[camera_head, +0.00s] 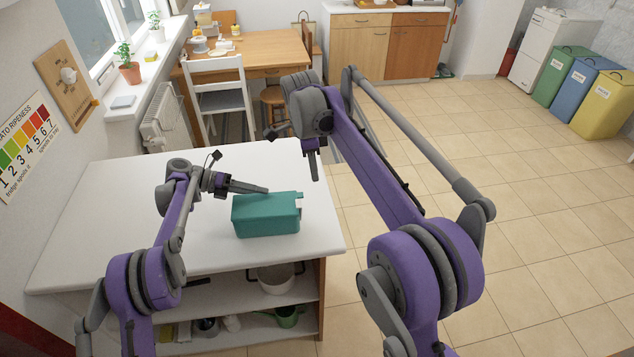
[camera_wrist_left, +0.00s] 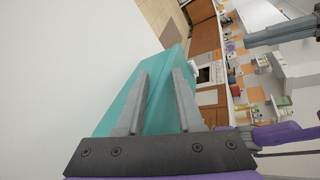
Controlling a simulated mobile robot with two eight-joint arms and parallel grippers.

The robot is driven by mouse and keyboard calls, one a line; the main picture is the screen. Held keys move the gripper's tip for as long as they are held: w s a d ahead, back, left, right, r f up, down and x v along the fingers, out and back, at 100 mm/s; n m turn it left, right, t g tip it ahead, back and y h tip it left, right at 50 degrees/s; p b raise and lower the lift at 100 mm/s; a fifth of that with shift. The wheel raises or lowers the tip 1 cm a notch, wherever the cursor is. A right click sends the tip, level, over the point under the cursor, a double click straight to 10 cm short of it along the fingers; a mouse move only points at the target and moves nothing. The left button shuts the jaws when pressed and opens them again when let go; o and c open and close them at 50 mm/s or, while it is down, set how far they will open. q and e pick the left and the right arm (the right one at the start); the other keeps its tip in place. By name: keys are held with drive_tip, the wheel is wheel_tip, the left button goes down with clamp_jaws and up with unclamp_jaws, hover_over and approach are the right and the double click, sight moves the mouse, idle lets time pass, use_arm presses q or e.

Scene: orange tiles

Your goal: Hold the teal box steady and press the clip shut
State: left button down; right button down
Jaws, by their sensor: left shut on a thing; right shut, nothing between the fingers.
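The teal box (camera_head: 266,216) stands on the white worktop near its right front edge, lid on top. My left gripper (camera_head: 264,189) reaches in from the left and is shut on the box at its upper edge. In the left wrist view its fingers (camera_wrist_left: 162,80) lie along the teal box (camera_wrist_left: 122,103). A small teal tab (camera_head: 299,196) sticks out at the box's right upper end; I cannot tell whether it is the clip or how it is set. My right gripper (camera_head: 313,172) is shut and empty, pointing down above and right of the box, apart from it.
The white worktop (camera_head: 110,215) is clear left of the box. Shelves below hold a pot (camera_head: 275,280) and a green watering can (camera_head: 287,316). A white chair (camera_head: 217,92) and wooden table (camera_head: 255,50) stand behind. Tiled floor (camera_head: 530,210) is free at the right.

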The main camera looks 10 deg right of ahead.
use_arm(q)
drive_tip(key=shift+s+a+f, duration=0.1)
drive_tip(key=shift+f, duration=0.4)
drive_tip(key=c, duration=1)
unclamp_jaws()
drive_tip(key=o, duration=0.5)
drive_tip(key=shift+w, duration=0.2)
drive_tip(key=shift+o, duration=0.2)
drive_tip(key=shift+r, duration=0.1)
drive_tip(key=shift+r, duration=0.1)
